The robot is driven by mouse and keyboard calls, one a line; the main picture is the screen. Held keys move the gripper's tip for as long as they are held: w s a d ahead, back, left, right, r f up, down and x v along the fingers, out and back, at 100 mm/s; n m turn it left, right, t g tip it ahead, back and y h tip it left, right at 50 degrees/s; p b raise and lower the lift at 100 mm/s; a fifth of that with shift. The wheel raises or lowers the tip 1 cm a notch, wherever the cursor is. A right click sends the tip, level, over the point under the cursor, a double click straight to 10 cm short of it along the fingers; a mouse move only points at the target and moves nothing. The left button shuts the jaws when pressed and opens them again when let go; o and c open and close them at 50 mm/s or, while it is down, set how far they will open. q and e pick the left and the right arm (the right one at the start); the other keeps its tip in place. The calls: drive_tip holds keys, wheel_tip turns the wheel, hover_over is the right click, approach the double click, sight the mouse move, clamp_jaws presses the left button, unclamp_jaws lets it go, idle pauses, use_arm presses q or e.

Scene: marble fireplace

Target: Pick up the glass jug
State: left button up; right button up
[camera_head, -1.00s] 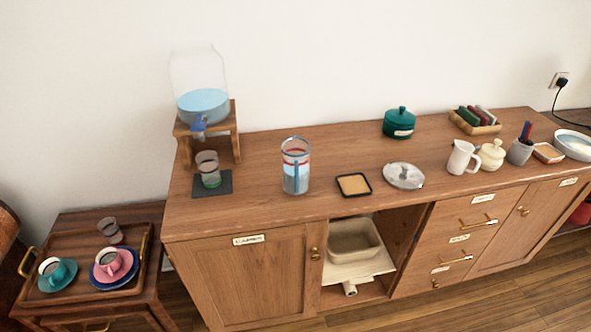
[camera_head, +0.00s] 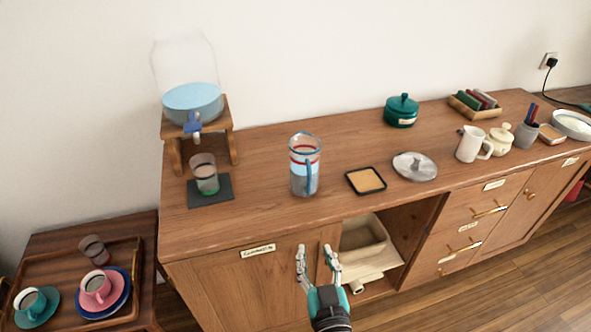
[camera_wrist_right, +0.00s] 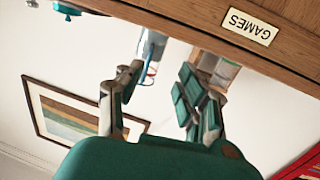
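The glass jug (camera_head: 304,172) stands upright on the wooden cabinet top, left of the middle. It is clear with a blue rim and handle and a red band, and looks partly filled. My right gripper (camera_head: 316,252) is in front of the cabinet, below the front edge of the top and nearer than the jug. Its two fingers are apart with nothing between them. In the right wrist view, the open fingers (camera_wrist_right: 160,82) show with part of the jug (camera_wrist_right: 150,46) beyond them, upside down and cut by the cabinet edge. My left gripper is not in view.
A glass tumbler (camera_head: 204,175) on a dark mat stands left of the jug, below a water dispenser (camera_head: 193,104). A black-rimmed coaster (camera_head: 366,180) and a metal lid (camera_head: 415,166) lie to the right. An open compartment with a bin (camera_head: 362,241) is below.

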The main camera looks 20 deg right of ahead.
wheel_tip(320, 180, up, 2)
drive_tip(key=r, duration=0.1)
drive_tip(key=p, duration=0.5)
approach(309, 190)
drive_tip(key=shift+m+t+h, duration=0.3)
drive_tip(key=shift+t, duration=0.1)
drive_tip(key=w, duration=0.2)
drive_tip(key=w+f, duration=0.1)
drive_tip(key=w, duration=0.2)
drive_tip(key=shift+w, duration=0.2)
drive_tip(key=shift+w+d+p, duration=0.15)
drive_tip(key=shift+w+p, duration=0.25)
drive_tip(key=shift+w, duration=0.05)
drive_tip(key=w+p, duration=0.1)
drive_tip(key=w, duration=0.1)
drive_tip(key=w+d+p, duration=0.1)
drive_tip(key=w, duration=0.1)
drive_tip(key=shift+w, duration=0.35)
clamp_jaws()
